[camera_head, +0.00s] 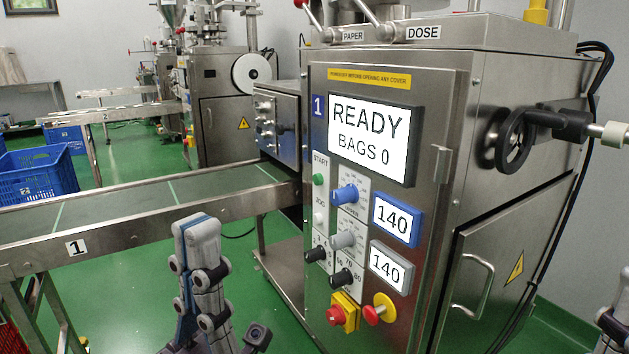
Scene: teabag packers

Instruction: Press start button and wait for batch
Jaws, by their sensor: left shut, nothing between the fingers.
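The packing machine marked 1 (465,140) fills the right half of the head view. Its screen (368,136) reads "READY" and "BAGS 0". The green start button (318,180) sits on the panel's left edge under the label "START", uncovered. My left gripper (197,228) is shut and empty, pointing up, to the left of the panel and lower than the start button. It appears apart from the machine. Part of my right gripper (613,322) shows at the lower right edge, mostly cut off, so its fingers cannot be judged.
A conveyor (140,205) marked 1 runs left from the machine, behind my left gripper. A black handwheel (514,140) projects at right. A blue crate (38,172) stands far left.

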